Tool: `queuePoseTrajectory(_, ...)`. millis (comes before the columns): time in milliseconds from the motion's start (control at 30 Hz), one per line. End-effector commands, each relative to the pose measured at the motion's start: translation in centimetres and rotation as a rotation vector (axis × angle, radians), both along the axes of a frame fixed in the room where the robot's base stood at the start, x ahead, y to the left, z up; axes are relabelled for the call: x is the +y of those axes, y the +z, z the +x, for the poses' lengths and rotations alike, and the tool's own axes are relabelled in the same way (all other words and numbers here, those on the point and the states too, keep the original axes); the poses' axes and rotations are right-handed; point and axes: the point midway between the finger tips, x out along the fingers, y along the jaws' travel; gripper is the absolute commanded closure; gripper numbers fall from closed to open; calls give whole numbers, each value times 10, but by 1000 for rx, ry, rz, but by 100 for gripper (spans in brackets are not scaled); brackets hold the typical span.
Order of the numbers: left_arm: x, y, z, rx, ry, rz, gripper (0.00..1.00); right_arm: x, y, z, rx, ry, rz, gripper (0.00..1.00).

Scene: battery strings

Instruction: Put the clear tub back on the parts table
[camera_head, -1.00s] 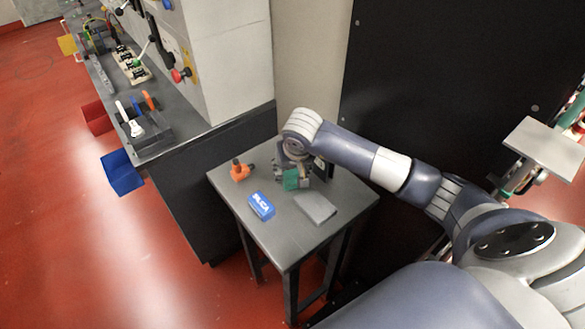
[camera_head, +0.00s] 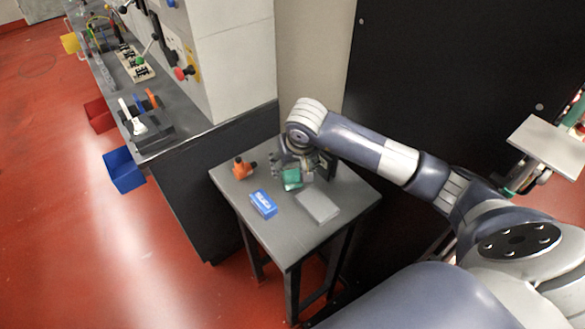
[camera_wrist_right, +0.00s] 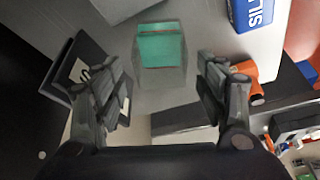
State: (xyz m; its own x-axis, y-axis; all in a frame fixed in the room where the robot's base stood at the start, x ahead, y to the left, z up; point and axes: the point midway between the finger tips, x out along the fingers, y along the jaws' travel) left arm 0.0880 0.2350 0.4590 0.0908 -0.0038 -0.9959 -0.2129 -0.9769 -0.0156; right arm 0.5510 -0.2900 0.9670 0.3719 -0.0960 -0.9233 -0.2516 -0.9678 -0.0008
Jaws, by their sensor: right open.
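The clear tub (camera_head: 291,179) with green contents is on the small grey parts table (camera_head: 290,240), near its back. It also shows in the right wrist view (camera_wrist_right: 162,55), see-through with a green inside. My right gripper (camera_head: 294,168) is low over the table at the tub. In the wrist view its fingers (camera_wrist_right: 163,80) are spread, one on each side of the tub, with gaps between. My left gripper is not in view.
On the same table are a blue box with white lettering (camera_head: 263,203), a grey flat block (camera_head: 318,207) and an orange item (camera_head: 243,168). A dark frame-like item (camera_wrist_right: 75,62) is beside one finger. A workbench (camera_head: 175,130) stands to the left.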

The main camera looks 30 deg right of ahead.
Motion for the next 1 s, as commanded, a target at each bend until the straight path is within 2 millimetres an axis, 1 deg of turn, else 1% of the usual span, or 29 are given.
queuePoseTrajectory(33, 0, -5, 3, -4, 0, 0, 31, 0, 9, -4, -5, 2, -4, 34)
queuePoseTrajectory(200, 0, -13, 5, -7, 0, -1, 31, 5, 45, -18, -6, 3, -2, 34)
queuePoseTrajectory(333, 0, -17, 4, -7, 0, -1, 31, 7, 67, -27, -5, 2, -2, 34)
queuePoseTrajectory(433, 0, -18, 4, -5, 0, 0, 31, 9, 79, -32, -2, 1, -1, 34)
queuePoseTrajectory(600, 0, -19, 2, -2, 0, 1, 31, 9, 87, -36, 1, 0, -1, 34)
queuePoseTrajectory(1000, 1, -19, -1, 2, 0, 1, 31, 9, 88, -37, 2, 1, -1, 34)
